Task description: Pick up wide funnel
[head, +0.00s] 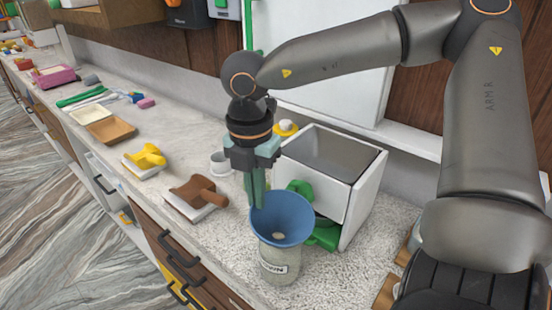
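The wide funnel (283,222) is blue and sits mouth up in the top of a pale labelled jar (279,265) on the counter. My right gripper (257,203) points down with its greenish fingers at the funnel's left rim. The fingers look close together and overlap the rim in the picture. I cannot tell whether they are shut on it or only beside it. The funnel's spout is hidden inside the jar. My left gripper is not in view.
A white box with a dark top (333,155) and green parts (324,236) stands right behind the funnel. A brown-handled block (197,195), a yellow-handled block (146,160) and a small white cup (221,162) lie to the left. The counter's front edge (225,275) is close.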

